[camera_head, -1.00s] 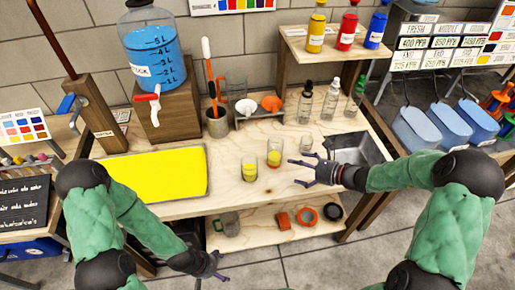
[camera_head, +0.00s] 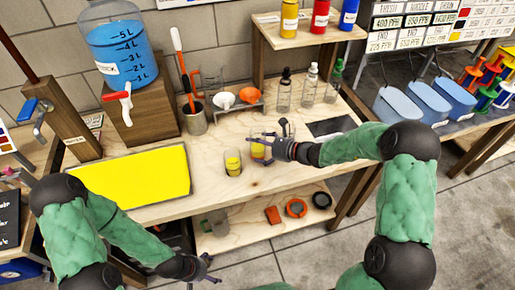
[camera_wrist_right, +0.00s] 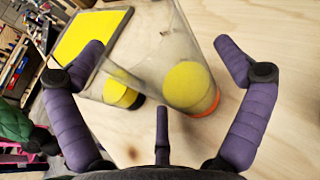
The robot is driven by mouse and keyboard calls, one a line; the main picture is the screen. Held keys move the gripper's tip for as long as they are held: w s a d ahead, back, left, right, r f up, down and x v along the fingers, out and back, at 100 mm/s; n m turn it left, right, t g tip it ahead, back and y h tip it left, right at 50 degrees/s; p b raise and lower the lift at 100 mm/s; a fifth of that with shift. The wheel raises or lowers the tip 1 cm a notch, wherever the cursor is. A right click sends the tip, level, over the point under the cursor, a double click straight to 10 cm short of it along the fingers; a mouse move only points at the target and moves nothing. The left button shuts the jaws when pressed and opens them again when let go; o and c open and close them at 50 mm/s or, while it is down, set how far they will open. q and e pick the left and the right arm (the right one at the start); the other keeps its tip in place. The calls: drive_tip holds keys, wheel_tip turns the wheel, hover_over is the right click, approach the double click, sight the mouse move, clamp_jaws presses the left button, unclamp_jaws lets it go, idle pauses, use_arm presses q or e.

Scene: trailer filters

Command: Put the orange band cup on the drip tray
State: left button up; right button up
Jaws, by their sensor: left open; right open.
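The orange band cup (camera_head: 257,151) is a clear glass with yellow inside, upright on the bench. In the right wrist view the orange band cup (camera_wrist_right: 195,100) shows its orange base ring. My right gripper (camera_head: 262,150) is open, its fingers either side of this cup with gaps visible. A similar cup with a dark base band (camera_head: 233,162) stands close to its left. My left gripper (camera_head: 208,270) is open and empty, low in front of the bench.
A blue dispenser (camera_head: 118,50) with a red tap stands at back left. A utensil pot (camera_head: 194,119), a funnel rack (camera_head: 238,104) and several bottles (camera_head: 308,85) line the back. The lower shelf (camera_head: 240,229) holds a mug and rings. Bare bench lies around the cups.

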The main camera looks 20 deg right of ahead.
drive_tip(key=shift+w+a+f, duration=0.1)
drive_tip(key=shift+w+a, duration=0.15)
drive_tip(key=shift+a, duration=0.05)
drive_tip(key=c, duration=1.3)
drive_tip(key=shift+c, duration=0.2)
drive_tip(key=s+a+r+p, duration=0.3)
drive_tip(key=s+r+p, duration=0.3)
drive_tip(key=s+r, duration=0.7)
drive_tip(key=shift+s+a+p, duration=0.2)
drive_tip(key=shift+a+p, duration=0.05)
drive_tip(key=shift+p, duration=0.15)
